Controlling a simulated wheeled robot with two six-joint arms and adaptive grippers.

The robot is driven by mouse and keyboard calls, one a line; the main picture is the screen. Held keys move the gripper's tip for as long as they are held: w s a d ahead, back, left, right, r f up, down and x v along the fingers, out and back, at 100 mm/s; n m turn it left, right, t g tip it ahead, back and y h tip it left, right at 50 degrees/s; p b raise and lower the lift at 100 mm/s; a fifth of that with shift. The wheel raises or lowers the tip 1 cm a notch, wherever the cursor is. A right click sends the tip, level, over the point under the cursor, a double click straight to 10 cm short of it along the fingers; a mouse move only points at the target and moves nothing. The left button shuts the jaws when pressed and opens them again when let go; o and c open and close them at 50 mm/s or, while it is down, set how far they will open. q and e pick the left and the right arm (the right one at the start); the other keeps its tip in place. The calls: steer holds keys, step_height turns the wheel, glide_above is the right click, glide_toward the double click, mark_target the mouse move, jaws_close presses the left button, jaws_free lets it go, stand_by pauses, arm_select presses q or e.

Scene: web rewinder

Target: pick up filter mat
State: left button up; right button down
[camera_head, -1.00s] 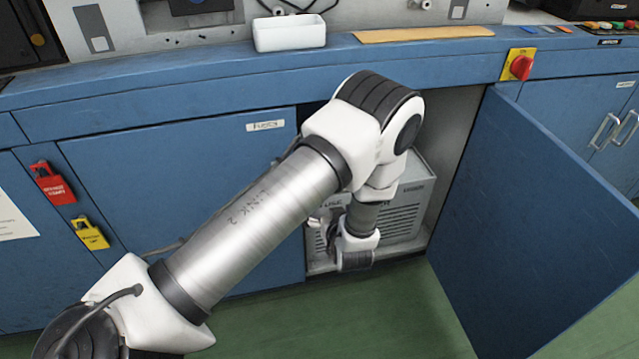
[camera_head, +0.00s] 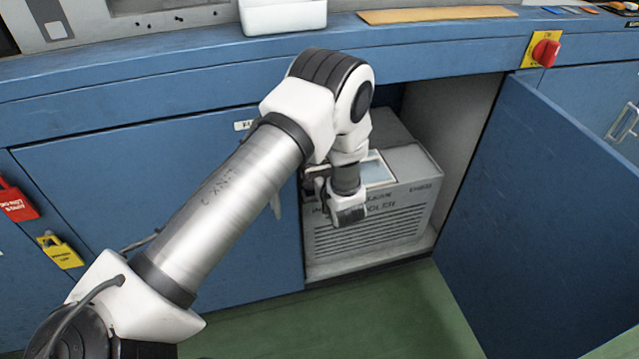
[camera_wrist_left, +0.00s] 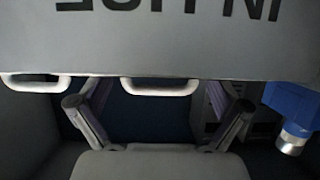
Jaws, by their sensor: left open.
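A pale bluish rectangle (camera_head: 377,170) lies in a light frame on top of a grey cooler unit (camera_head: 405,195) inside the open cabinet. I cannot tell whether it is the filter mat. My left arm reaches into the cabinet, and its wrist hides part of the unit's top and front. My left gripper (camera_wrist_left: 160,98) is open in the left wrist view, its two fingers spread below a grey panel (camera_wrist_left: 160,45) with dark upside-down lettering. Nothing shows held between the fingers. My right gripper is not in view.
The blue cabinet door (camera_head: 560,220) stands open on the right. A blue closed panel (camera_head: 110,180) is on the left. A white tray (camera_head: 284,16) and a tan strip (camera_head: 437,14) lie on the ledge above. The green floor (camera_head: 320,325) in front is clear.

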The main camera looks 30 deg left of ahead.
arm_select(q)
steer(key=c, duration=1.1)
steer(key=shift+o, duration=0.2)
steer(key=shift+r, duration=0.1)
